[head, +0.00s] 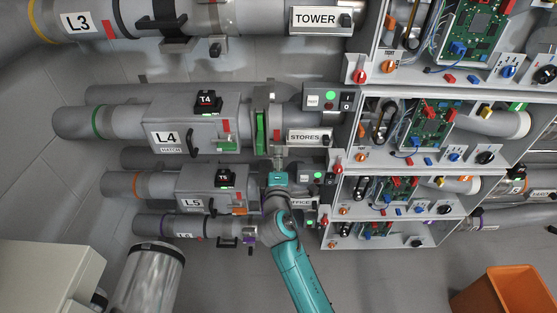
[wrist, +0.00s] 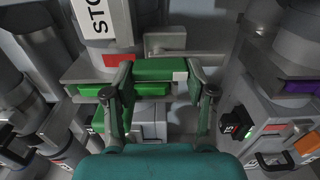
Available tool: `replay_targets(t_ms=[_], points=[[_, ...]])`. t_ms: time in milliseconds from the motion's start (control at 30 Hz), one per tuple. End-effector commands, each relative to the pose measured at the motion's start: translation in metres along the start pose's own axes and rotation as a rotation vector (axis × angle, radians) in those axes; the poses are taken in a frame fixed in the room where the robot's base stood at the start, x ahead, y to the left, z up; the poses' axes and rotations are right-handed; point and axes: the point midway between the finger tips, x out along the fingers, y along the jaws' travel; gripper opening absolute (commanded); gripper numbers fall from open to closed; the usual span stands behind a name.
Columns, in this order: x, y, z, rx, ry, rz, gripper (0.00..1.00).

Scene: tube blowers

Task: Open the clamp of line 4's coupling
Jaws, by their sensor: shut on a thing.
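Line 4 (head: 80,122) is a grey pipe with a green ring and a box labelled L4 (head: 166,137). Its coupling carries a green clamp lever (head: 261,132) at the right end of the box, beside the STORES label. In the wrist view the green clamp lever (wrist: 158,69) is a bar with a white patch, lying between my fingers above a second green strip (wrist: 152,90). My gripper (wrist: 163,80) is shut on this lever, one finger at each end. In the head view my gripper (head: 279,162) is just below the coupling, and its fingers are hard to make out.
The L5 line (head: 192,203) runs close below, next to my arm. The L3 line (head: 78,22) is above. An open cabinet (head: 345,130) with boards and knobs stands close on the right. An orange bin (head: 497,292) is at the lower right.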

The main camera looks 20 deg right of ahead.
Motion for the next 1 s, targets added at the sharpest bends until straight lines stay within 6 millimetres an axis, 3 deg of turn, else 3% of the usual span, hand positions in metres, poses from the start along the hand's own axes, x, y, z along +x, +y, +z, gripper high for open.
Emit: replay_targets(t_ms=[33,67,133,567,1000], points=[[0.0,0.0,-0.001,-0.003,0.002,0.0,0.0],[0.0,0.0,-0.001,-0.003,0.002,0.0,0.63],[0.0,0.0,-0.001,-0.003,0.001,0.0,0.81],[-0.007,-0.001,-0.001,-0.002,0.001,-0.001,0.81],[-0.086,-0.001,-0.001,-0.002,0.004,-0.001,0.81]])
